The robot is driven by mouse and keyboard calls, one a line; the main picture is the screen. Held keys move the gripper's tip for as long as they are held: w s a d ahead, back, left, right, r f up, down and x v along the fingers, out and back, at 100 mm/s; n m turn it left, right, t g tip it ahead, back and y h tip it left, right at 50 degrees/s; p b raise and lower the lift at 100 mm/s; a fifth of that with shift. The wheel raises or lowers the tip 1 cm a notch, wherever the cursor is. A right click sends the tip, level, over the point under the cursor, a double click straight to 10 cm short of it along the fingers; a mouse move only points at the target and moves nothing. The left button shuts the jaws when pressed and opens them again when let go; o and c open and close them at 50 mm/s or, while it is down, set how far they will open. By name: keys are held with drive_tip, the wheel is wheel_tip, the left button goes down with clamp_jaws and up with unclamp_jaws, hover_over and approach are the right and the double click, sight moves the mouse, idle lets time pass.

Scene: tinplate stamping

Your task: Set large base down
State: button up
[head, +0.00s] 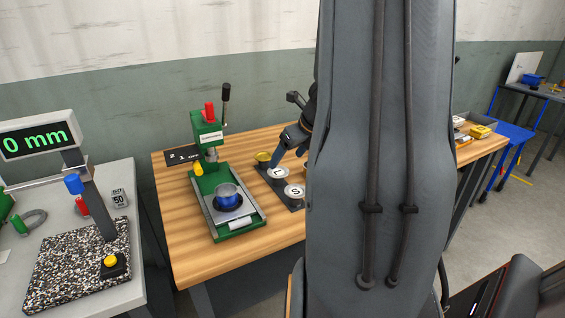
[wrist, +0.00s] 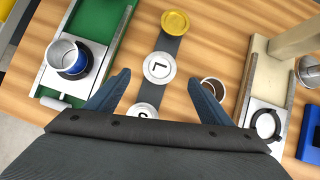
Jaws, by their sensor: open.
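A round, pale metal disc marked L (wrist: 159,67) sits on a dark strip; it also shows in the head view (head: 278,172). A similar disc marked S (wrist: 142,110) is on the same strip, partly hidden by my gripper in the wrist view. A gold round piece (wrist: 174,22) is at the strip's far end. My gripper (wrist: 158,79) is open, its two blue-grey fingers apart on either side of the L disc with nothing clamped between them.
A green press (head: 208,135) holds a blue-and-silver cup (wrist: 68,57) at the left. At the right are a round container with dark contents (wrist: 213,87) and a cream-coloured device (wrist: 252,75). A grey table (head: 95,275) with a display (head: 37,136) stands beside the wooden bench (head: 175,225).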

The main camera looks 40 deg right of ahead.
drive_tip(key=v, duration=0.5)
drive_tip(key=a+f+n+g+y, duration=0.2)
drive_tip(key=a+f+n+g, duration=0.1)
drive_tip(key=a+n, duration=1.25)
drive_tip(key=s+a+f+n+g+h, duration=0.1)
drive_tip(key=s+a+n, duration=0.3)
drive_tip(key=a+n, duration=0.4)
drive_tip(key=s+a+f+n+g, duration=0.1)
drive_tip(key=s+a+n, duration=0.3)
drive_tip(key=a+n, duration=0.5)
drive_tip(key=f+n, duration=0.1)
drive_tip(key=n, duration=0.3)
drive_tip(key=shift+s+f+g+h+p, duration=0.25)
drive_tip(key=shift+s+g+h+p, duration=0.05)
drive_tip(key=shift+s+h+p, duration=0.1)
